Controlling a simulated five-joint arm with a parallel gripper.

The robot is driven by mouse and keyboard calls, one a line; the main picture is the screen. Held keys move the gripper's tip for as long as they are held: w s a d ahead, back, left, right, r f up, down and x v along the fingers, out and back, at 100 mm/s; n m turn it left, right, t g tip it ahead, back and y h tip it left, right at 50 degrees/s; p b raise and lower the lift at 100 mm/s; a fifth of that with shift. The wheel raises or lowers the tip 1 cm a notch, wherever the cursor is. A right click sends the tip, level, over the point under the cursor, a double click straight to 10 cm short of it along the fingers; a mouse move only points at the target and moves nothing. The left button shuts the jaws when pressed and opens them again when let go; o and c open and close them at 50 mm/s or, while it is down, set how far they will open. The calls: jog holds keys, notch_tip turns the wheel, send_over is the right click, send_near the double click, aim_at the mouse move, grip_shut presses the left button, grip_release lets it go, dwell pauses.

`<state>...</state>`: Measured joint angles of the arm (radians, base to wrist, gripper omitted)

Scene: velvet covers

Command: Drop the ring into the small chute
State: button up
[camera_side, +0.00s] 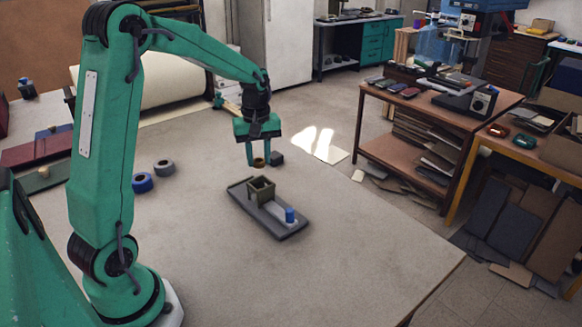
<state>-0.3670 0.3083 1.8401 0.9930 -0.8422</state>
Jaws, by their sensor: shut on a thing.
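My gripper (259,161) points down above the table, its fingers shut on a small brownish ring (259,163). The ring is small in the picture and partly hidden by the fingers. The small chute (261,188) looks like an olive, open-topped square box on a long grey base (236,190). The ring appears just behind and above the chute, apart from it. A pale channel runs along the base from the box towards a blue cylinder (290,215) at the base's near right end.
A blue roll (142,182) and a grey roll (164,168) lie on the table (330,265) to the left. The table's front and right are clear. A cluttered wooden bench (430,108) stands beyond.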

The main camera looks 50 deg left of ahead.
jog(key=shift+f, duration=2.6)
jog(key=o, duration=1)
jog(key=shift+r, duration=2.95)
